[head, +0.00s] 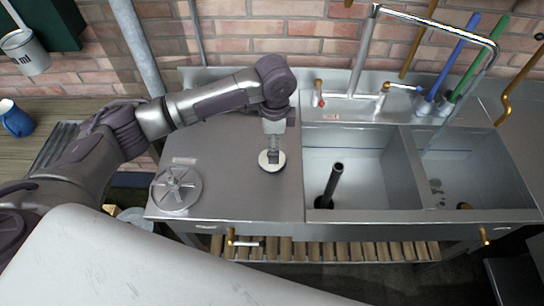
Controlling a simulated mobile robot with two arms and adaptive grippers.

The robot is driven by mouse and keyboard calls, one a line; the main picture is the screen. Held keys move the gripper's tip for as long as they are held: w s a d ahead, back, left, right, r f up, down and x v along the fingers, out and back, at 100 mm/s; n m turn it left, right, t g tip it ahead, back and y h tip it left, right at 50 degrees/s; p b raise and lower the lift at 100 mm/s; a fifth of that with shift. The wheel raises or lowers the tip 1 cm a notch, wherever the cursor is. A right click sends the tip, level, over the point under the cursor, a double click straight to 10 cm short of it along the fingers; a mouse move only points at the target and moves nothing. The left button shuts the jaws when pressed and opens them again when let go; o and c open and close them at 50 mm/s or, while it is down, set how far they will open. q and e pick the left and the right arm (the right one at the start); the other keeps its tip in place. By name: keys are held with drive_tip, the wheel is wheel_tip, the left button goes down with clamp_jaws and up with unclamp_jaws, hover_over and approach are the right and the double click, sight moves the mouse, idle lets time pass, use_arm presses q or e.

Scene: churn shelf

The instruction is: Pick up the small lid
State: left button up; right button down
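The small lid (263,166) is a pale round disc on the steel drainboard, left of the sink basins. My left gripper (272,156) points straight down over its middle, with the fingertips at the lid's top. The fingers are small here and hide the lid's centre. I cannot tell whether they are closed on it or whether the lid is clear of the steel. A larger round metal lid (167,199) with radial ribs lies at the drainboard's left front corner. My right gripper is not in view.
Two sink basins (407,170) lie to the right, with a dark upright pipe (331,188) in the left one. A tall faucet (365,48) stands behind. Blue and green-handled brushes (460,57) stand at the back right. The drainboard (225,190) is clear between the lids.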

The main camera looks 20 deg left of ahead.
use_arm(q)
drive_tip(key=shift+w+f, duration=0.1)
drive_tip(key=shift+f, duration=0.25)
drive_tip(key=f, duration=0.1)
drive_tip(key=f+p, duration=0.1)
drive_tip(key=shift+w+a+f, duration=0.1)
drive_tip(key=shift+a+f, duration=0.25)
wheel_tip(320, 180, down, 2)
drive_tip(key=shift+f, duration=0.3)
drive_tip(key=shift+c, duration=0.8)
drive_tip(key=c, duration=1.3)
clamp_jaws()
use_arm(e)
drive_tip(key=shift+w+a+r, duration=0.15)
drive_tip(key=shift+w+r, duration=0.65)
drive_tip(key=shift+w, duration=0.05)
